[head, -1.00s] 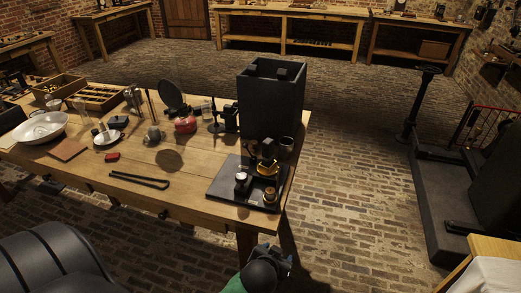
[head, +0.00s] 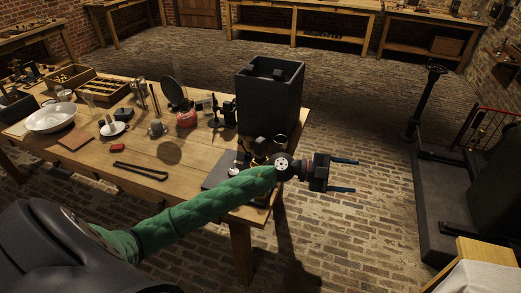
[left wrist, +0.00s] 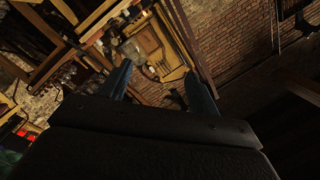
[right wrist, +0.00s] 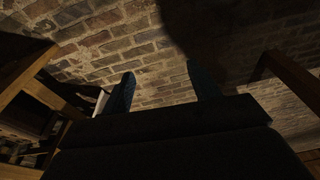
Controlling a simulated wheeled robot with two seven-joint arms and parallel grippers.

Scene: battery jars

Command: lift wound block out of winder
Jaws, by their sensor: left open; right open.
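The winder stands on a dark base plate (head: 213,171) at the right front corner of the table. My green-sleeved left arm crosses in front of it, and only a dark upper part with a little brass (head: 259,158) shows above the arm. I cannot pick out the wound block. My left gripper (head: 355,175) is open and empty, to the right of the winder and beyond the table edge. Its two fingers also show apart in the left wrist view (left wrist: 158,68). My right gripper shows only in the right wrist view (right wrist: 165,77), open and empty, with brick behind it.
A tall dark open box (head: 268,98) stands just behind the winder. A black tong-like tool (head: 140,171), a red item (head: 117,148) and a white bowl (head: 51,117) lie to the left on the table (head: 95,172).

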